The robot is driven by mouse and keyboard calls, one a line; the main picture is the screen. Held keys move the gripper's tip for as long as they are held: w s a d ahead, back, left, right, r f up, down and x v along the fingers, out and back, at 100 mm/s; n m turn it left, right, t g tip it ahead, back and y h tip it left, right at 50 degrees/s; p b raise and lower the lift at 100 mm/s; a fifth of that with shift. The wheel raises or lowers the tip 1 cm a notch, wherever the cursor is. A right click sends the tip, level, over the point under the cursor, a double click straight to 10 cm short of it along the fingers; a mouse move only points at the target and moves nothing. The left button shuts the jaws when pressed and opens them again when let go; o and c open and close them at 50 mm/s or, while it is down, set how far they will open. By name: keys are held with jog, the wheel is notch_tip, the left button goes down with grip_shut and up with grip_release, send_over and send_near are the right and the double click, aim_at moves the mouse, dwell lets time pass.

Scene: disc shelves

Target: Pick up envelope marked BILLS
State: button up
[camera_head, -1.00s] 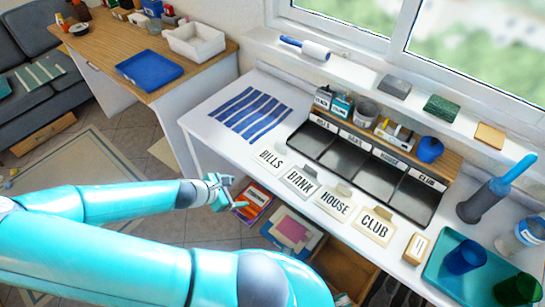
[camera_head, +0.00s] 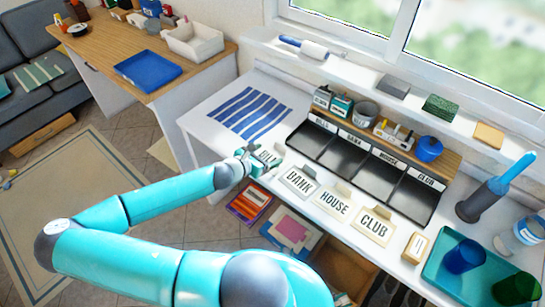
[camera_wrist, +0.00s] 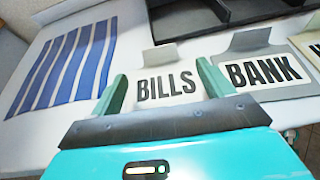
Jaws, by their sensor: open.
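The envelope marked BILLS (camera_wrist: 166,86) lies flat on the white table, cream with dark letters. In the head view the envelope (camera_head: 267,156) is partly hidden by my gripper (camera_head: 252,160). In the wrist view my gripper (camera_wrist: 160,92) is open, its two teal fingers on either side of the BILLS lettering. Nothing is held between them. I cannot tell whether the fingers touch the envelope or the table. The BANK envelope (camera_head: 299,182) lies just to the right of the BILLS envelope.
HOUSE (camera_head: 333,205) and CLUB (camera_head: 374,225) envelopes lie farther right. A black tray with labelled compartments (camera_head: 364,173) stands behind the row. A blue-striped cloth (camera_head: 250,113) lies left. A teal tray (camera_head: 440,268) with cups sits at far right.

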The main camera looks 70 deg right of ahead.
aim_at(279, 149)
jog(key=x, duration=0.5)
jog(key=shift+s+d+f, duration=0.1)
jog(key=shift+d+f, duration=0.1)
jog(key=shift+f, duration=0.15)
jog(key=c, duration=1.1)
